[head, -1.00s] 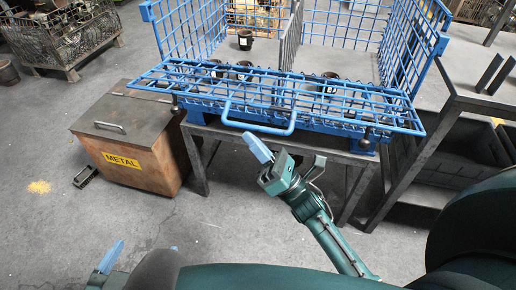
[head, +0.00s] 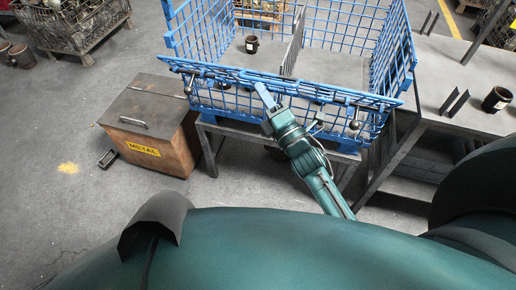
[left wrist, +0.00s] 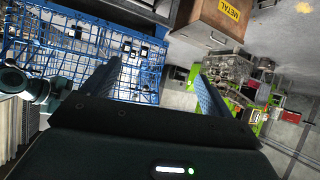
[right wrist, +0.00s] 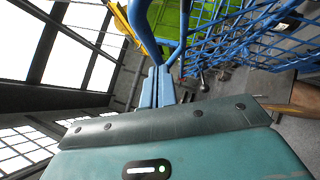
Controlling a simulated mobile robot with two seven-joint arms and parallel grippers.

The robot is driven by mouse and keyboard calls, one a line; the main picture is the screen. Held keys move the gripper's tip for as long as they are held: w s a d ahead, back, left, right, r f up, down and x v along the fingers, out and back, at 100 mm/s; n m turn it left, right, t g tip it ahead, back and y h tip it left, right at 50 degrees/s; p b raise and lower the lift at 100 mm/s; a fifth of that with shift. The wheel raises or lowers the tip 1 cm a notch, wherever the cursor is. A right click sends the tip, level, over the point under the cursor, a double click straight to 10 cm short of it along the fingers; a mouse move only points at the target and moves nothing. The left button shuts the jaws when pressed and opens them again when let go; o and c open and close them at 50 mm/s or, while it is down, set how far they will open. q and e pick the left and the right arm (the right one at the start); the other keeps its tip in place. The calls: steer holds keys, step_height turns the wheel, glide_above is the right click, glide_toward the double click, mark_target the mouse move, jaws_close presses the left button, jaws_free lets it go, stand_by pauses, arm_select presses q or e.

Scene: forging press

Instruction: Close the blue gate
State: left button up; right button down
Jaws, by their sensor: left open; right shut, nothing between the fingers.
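The blue gate (head: 215,98) is the wire-mesh front panel of the blue mesh crate (head: 190,30). It stands raised, with its top edge running across the crate's front; whether it is fully upright I cannot tell. My right gripper (head: 264,96) is in front of the gate's middle, its blue fingertips pointing up near the top edge. In the right wrist view its fingers (right wrist: 158,85) are together with nothing between them, close to blue bars (right wrist: 155,25). My left gripper (left wrist: 155,85) is open and empty; the crate's blue mesh shows beyond it. It does not show in the head view.
A dark cup (head: 251,44) stands inside the crate. A brown box labelled METAL (head: 160,135) stands on the floor to the left. A metal table (head: 440,75) with a dark cup (head: 497,99) is to the right.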

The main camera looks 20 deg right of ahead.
arm_select(q)
steer(key=shift+a, duration=0.35)
arm_select(e)
steer(key=w+d+r, duration=0.8)
steer(key=w+r, duration=0.1)
steer(key=w, duration=0.3)
steer(key=shift+w+d, duration=0.2)
steer(key=shift+w, duration=0.05)
arm_select(q)
steer(key=shift+s, duration=0.1)
steer(key=shift+r, duration=0.1)
